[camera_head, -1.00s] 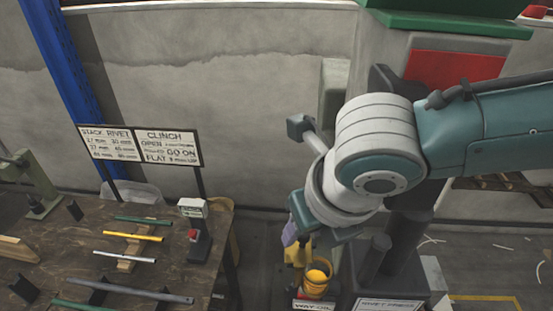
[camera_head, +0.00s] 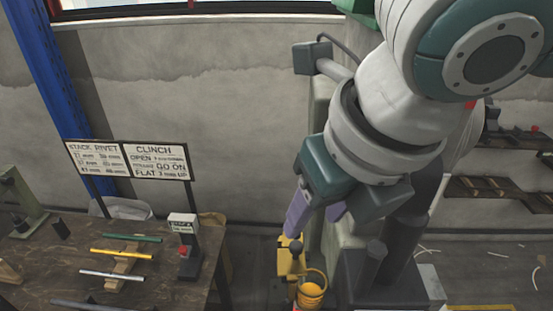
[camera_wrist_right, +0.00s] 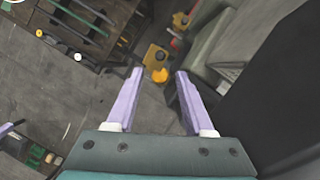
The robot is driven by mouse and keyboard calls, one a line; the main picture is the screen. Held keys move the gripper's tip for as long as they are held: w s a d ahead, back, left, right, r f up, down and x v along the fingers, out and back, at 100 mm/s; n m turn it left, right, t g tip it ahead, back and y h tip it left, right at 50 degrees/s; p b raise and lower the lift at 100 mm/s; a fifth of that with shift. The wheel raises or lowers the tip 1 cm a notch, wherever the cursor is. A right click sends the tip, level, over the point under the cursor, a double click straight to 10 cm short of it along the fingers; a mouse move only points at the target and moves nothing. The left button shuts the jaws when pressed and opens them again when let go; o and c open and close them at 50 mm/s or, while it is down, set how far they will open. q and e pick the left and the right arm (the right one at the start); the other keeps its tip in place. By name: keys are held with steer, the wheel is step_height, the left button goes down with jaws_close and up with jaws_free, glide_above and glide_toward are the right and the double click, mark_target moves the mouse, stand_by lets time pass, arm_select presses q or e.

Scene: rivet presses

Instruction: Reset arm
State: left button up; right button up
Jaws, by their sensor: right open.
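My right arm comes in from the upper right of the head view. Its gripper (camera_head: 316,214) has purple fingers that point down, in front of the rivet press (camera_head: 330,240). In the right wrist view the two purple fingers (camera_wrist_right: 158,86) stand apart with nothing between them. The gripper touches nothing that I can see. My left gripper is not in the head view.
A workbench (camera_head: 150,293) at the left holds green, yellow and silver rods and a small stand with a red button (camera_head: 183,251). A sign board (camera_head: 128,160) stands behind it. Shelves (camera_head: 500,188) hang at the right.

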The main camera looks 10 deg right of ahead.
steer(key=shift+s+r, duration=0.2)
steer(key=shift+r, duration=0.15)
steer(key=s+a+r+m+y+p, duration=0.45)
steer(key=s+a+r+m, duration=0.2)
steer(key=a+m, duration=0.45)
steer(key=s+d+f+m+h+p, duration=0.1)
steer(key=s+d+m+h+p, duration=0.1)
steer(key=s+d+m, duration=0.3)
steer(key=s+d+f+m+h+p, duration=0.1)
steer(key=s+d+m+h+p, duration=0.2)
steer(key=d+m, duration=1.1)
steer(key=s+m, duration=0.2)
steer(key=m, duration=0.4)
steer(key=shift+s+f+g, duration=0.25)
steer(key=shift+f+g, duration=0.05)
steer(key=shift+g, duration=0.1)
